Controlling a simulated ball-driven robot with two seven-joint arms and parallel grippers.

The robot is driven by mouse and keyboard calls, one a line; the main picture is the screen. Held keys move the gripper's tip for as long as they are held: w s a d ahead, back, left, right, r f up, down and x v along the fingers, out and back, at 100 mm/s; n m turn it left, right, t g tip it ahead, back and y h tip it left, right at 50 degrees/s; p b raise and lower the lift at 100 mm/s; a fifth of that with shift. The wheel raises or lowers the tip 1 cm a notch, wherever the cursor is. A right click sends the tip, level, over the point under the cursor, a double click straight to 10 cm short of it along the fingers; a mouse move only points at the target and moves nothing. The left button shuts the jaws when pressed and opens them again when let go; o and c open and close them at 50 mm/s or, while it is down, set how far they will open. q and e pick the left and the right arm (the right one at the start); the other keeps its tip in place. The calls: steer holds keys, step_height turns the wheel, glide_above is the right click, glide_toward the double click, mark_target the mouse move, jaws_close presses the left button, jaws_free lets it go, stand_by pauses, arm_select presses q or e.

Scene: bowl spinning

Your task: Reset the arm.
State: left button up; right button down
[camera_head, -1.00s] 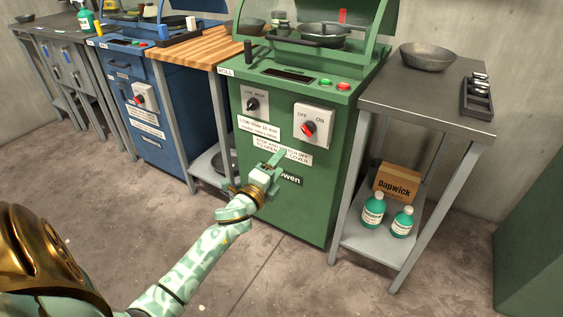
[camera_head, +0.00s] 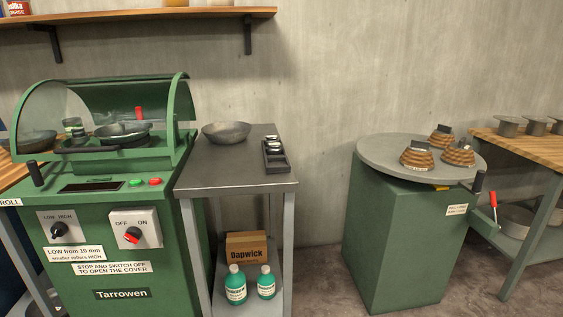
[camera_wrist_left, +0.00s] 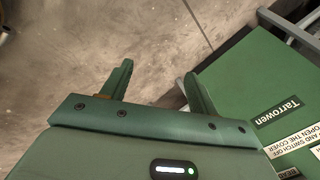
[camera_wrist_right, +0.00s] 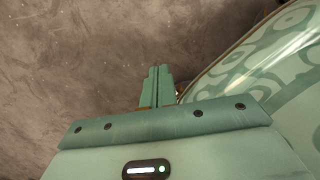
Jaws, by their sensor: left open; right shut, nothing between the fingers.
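My left gripper (camera_wrist_left: 160,85) is open and empty in the left wrist view. Its fingers are spread over the concrete floor, beside the green Tarrowen machine (camera_wrist_left: 255,85) at the right of that view. My right gripper (camera_wrist_right: 157,85) is shut and empty in the right wrist view, with its fingers together above the floor and a patterned part of my own body at the right. Neither gripper shows in the head view. There the green machine (camera_head: 120,270) stands at the left, with a clear cover, a LOW/HIGH knob and a red OFF/ON switch (camera_head: 131,235).
A metal side table (camera_head: 240,172) carries a grey bowl (camera_head: 227,132) and a black tray (camera_head: 276,157). Green bottles (camera_head: 236,285) and a Dapwick box (camera_head: 247,247) sit on its lower shelf. At right, a green pedestal (camera_head: 400,240) has a round top with ribbed wooden pieces (camera_head: 417,156).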

arm_select(q)
steer(key=s+d+f+n+g, duration=0.1)
steer(key=s+d+g, duration=0.15)
steer(key=s, duration=0.85)
steer(key=s+d+f+n+g+h, duration=0.1)
steer(key=s+f+n+g, duration=0.15)
steer(key=s, duration=0.95)
steer(key=s+d+n+g, duration=0.1)
steer(key=s+d+g, duration=0.15)
steer(key=s, duration=0.85)
steer(key=w+d+r+t+p, duration=0.1)
steer(key=w+r+p, duration=0.1)
steer(key=r+p, duration=0.5)
steer(key=w+d+r+n+t+h+p, duration=0.1)
steer(key=w+d+r+p, duration=0.1)
steer(key=r+p, duration=0.6)
steer(key=p, duration=0.4)
steer(key=shift+w+p, duration=0.15)
steer(key=shift+p, duration=0.25)
arm_select(e)
steer(key=w+a+r+t, duration=0.1)
steer(key=a+r, duration=0.1)
steer(key=r, duration=0.6)
steer(key=w+a+r+m+t+y, duration=0.1)
steer(key=w+r, duration=0.1)
steer(key=r, duration=0.5)
steer(key=shift+w+a+r, duration=0.25)
steer(key=shift+a+r, duration=0.1)
steer(key=shift+r, duration=0.05)
